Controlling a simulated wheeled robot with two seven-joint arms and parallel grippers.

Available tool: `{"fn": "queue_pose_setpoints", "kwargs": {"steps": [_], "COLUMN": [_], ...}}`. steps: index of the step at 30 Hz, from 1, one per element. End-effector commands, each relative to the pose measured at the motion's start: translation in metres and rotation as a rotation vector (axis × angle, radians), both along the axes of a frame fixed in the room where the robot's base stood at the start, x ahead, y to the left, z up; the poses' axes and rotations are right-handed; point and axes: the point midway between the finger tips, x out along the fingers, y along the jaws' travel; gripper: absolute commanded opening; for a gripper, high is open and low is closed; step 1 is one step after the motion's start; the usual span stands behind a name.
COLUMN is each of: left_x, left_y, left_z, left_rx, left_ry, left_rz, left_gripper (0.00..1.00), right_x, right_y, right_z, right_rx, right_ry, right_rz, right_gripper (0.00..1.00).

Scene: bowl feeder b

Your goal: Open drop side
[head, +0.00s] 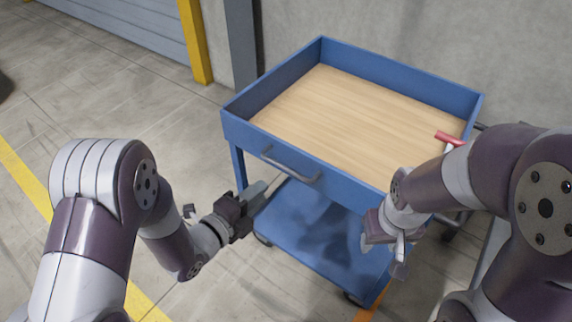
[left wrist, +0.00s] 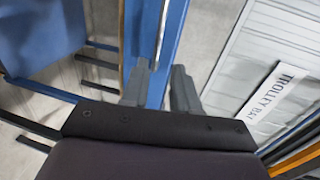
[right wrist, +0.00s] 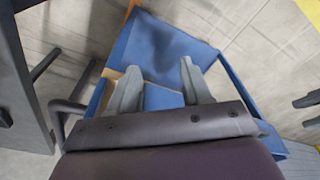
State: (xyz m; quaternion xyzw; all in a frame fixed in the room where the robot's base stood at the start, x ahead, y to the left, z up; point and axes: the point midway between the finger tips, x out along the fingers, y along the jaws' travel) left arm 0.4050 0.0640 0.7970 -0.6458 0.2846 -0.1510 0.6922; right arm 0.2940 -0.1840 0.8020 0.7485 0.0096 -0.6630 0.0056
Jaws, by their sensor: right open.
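A blue trolley (head: 352,179) with raised sides around a wooden deck (head: 340,112) stands ahead. Its near side carries a grey bar handle (head: 290,168). All the sides I can see stand upright. A red grip (head: 449,138) shows at the right edge of the deck; my right arm partly hides that area. My left gripper (head: 262,192) is open and empty, below and left of the bar handle, close to the trolley's near left leg. My right gripper (head: 383,252) is open and empty, in front of the near right corner, pointing down. Its fingers also show in the right wrist view (right wrist: 158,88).
A blue lower shelf (head: 310,233) lies under the deck. A yellow post (head: 195,42) and a grey post (head: 241,48) stand behind. A sign (left wrist: 272,92) reading "TROLLEY BA" shows in the left wrist view. The floor to the left is clear.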

Motion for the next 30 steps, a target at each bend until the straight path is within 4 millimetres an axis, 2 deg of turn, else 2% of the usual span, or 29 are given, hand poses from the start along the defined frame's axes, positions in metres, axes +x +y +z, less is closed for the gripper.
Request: {"fn": "queue_pose_setpoints", "kwargs": {"steps": [5, 12, 15, 19, 27, 30], "left_x": [0.026, 0.074, 0.087, 0.096, 0.098, 0.098], "left_y": [-0.021, -0.054, -0.063, -0.07, -0.071, -0.071], "left_z": [-0.009, -0.022, -0.024, -0.026, -0.026, -0.026], "left_rx": [0.005, 0.004, 0.004, 0.004, 0.003, 0.003], "left_ry": [-0.003, 0.001, 0.001, 0.002, 0.002, 0.002], "left_rz": [-0.006, -0.002, -0.001, 0.001, 0.002, 0.002], "left_gripper": [0.29, 0.29, 0.29, 0.29, 0.29, 0.0], "right_x": [0.0, 0.0, 0.0, 0.0, 0.0, 0.0], "right_y": [0.0, 0.0, 0.0, 0.0, 0.0, 0.0], "right_z": [-0.006, -0.013, -0.015, -0.016, -0.016, -0.016], "right_rx": [0.0, 0.0, 0.0, 0.0, 0.0, 0.0], "right_ry": [0.0, 0.0, 0.0, 0.0, 0.0, 0.0], "right_rz": [0.0, 0.0, 0.0, 0.0, 0.0, 0.0], "right_gripper": [0.48, 0.48, 0.48, 0.48, 0.48, 0.48]}}
